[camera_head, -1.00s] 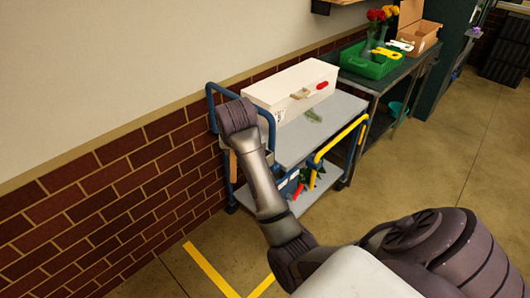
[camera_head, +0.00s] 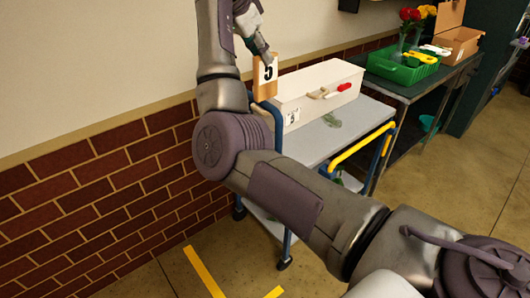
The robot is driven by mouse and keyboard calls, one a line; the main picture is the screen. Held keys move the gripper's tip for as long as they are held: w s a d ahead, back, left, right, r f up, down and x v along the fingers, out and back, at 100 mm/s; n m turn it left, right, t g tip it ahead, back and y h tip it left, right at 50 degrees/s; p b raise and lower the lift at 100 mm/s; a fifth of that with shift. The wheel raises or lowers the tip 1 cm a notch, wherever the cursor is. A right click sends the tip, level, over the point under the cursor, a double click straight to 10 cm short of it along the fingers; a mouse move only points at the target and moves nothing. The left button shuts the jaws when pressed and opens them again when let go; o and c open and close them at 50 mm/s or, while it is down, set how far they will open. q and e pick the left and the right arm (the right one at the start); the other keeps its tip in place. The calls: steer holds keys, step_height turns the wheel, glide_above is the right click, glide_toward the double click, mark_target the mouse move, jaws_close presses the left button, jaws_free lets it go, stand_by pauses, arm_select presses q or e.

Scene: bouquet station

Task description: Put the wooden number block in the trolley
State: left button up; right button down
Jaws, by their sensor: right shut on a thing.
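The wooden number block (camera_head: 267,85), a tan block with a black 5 on a white label, is upright in my right gripper (camera_head: 265,57). The gripper is shut on its upper part. In the picture the block is above the left end of the trolley, just left of the white box; I cannot tell its exact height. The trolley (camera_head: 364,116) has a grey top, blue frame and yellow right handle. My right arm hides much of its left side and lower shelf. My left gripper is not in view.
A small green item (camera_head: 332,121) lies in front. A green crate (camera_head: 402,67) sits on the dark table at right. A brick wall (camera_head: 110,190) is behind.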

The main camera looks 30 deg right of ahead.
step_height(320, 180, down, 25)
stand_by(0.4)
steer(key=c, duration=1.1)
jaws_free()
steer(key=shift+o, duration=0.2)
